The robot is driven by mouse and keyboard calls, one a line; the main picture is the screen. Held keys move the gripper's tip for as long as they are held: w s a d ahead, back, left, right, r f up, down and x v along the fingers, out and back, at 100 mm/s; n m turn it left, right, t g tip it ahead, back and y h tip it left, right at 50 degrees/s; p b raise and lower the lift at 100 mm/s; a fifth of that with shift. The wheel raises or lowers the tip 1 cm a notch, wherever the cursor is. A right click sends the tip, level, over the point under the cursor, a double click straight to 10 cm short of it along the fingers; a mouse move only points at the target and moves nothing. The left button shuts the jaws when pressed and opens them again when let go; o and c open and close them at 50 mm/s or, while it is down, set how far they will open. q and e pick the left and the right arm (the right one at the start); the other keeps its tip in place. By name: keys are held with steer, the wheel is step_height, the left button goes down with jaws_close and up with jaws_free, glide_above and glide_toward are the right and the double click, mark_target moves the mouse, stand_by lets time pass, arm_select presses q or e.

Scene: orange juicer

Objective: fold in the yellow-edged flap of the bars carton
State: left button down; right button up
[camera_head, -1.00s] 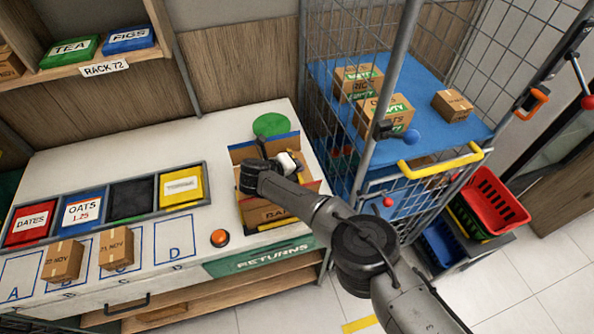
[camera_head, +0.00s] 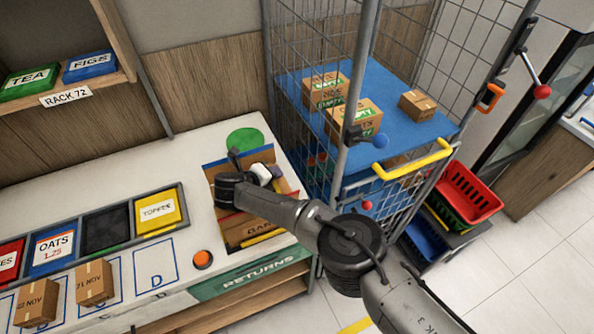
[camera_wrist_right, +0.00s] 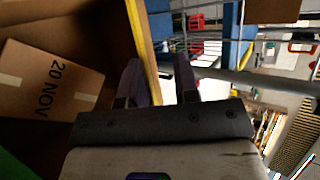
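The bars carton (camera_head: 232,222) stands open on the counter in the head view, its front lettering partly hidden by my right arm. Its yellow-edged flap (camera_head: 263,237) is on the near side; a blue-edged flap (camera_head: 228,161) is at the far side. My right gripper (camera_wrist_right: 157,60) is at the carton's right part. In the right wrist view its two fingers are apart, with the flap's yellow edge (camera_wrist_right: 143,45) running between them. I cannot tell whether either finger touches it. My left gripper is not in view.
A wire cage trolley (camera_head: 325,190) with a yellow handle (camera_head: 412,162) and boxes on its blue shelf stands close right of the carton. An orange button (camera_head: 203,259) and labelled bins (camera_head: 158,211) are to the left. A green disc (camera_head: 243,138) lies behind.

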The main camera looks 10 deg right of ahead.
mark_target(277, 183)
steer(key=r, duration=0.1)
steer(key=d+r, duration=0.1)
steer(key=r, duration=0.1)
steer(key=shift+s+d+r+p, duration=0.15)
steer(key=shift+s+r+p, duration=0.1)
steer(key=shift+p, duration=0.1)
steer(key=s+d+r, duration=0.5)
steer(key=d+r, duration=0.1)
steer(key=d, duration=0.3)
steer(key=shift+s, duration=0.2)
steer(key=shift+a+f, duration=0.1)
